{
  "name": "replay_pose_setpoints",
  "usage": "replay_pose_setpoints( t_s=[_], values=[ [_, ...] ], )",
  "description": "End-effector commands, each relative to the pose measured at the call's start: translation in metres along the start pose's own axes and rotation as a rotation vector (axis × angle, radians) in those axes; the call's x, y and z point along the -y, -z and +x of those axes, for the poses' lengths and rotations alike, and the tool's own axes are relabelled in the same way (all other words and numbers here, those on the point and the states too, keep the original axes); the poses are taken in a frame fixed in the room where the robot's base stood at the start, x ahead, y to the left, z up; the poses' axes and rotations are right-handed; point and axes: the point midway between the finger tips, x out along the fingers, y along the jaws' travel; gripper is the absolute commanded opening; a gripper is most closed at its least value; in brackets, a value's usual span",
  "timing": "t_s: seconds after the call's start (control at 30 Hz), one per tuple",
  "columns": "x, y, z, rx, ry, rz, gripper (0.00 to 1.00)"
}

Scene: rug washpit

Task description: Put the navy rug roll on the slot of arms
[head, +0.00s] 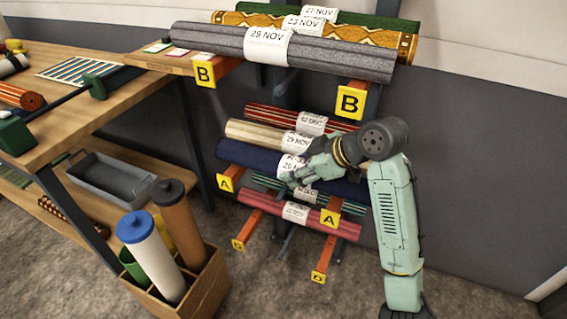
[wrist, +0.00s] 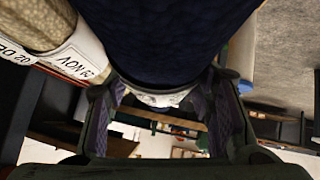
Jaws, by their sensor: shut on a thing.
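The navy rug roll (head: 247,155) lies level across the front of the orange arms marked A (head: 331,213), in front of a beige roll (head: 256,134). I cannot tell whether it rests on the arms or hangs just above them. My gripper (head: 299,174) is shut on the navy roll around its white paper label, near the middle. In the wrist view the navy roll (wrist: 168,42) fills the upper middle between my fingers, with the beige roll (wrist: 42,22) close at its left. My gripper hides part of the roll and its label.
Arms marked B (head: 353,98) above carry a grey roll (head: 330,57), a patterned roll and a green roll. A red striped roll (head: 275,117) lies behind the beige one. A pink roll (head: 335,226) lies lower. A wooden table (head: 95,75) and a crate of tubes (head: 212,285) stand left.

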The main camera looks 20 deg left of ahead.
Motion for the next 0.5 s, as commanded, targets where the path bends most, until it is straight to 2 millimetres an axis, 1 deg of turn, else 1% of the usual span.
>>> replay_pose_setpoints(
  t_s=[0.17,0.33,0.37,0.4,0.5],
  values=[
    [-0.003,0.01,0.009,-0.002,-0.001,-0.002,0.0],
    [-0.009,0.03,0.03,0.0,0.0,-0.004,0.0],
    [-0.009,0.029,0.035,0.0,-0.001,-0.002,0.0],
    [-0.006,0.018,0.041,-0.001,-0.003,0.0,0.0],
    [-0.006,0.017,0.042,-0.001,-0.003,-0.001,0.0]
  ],
)
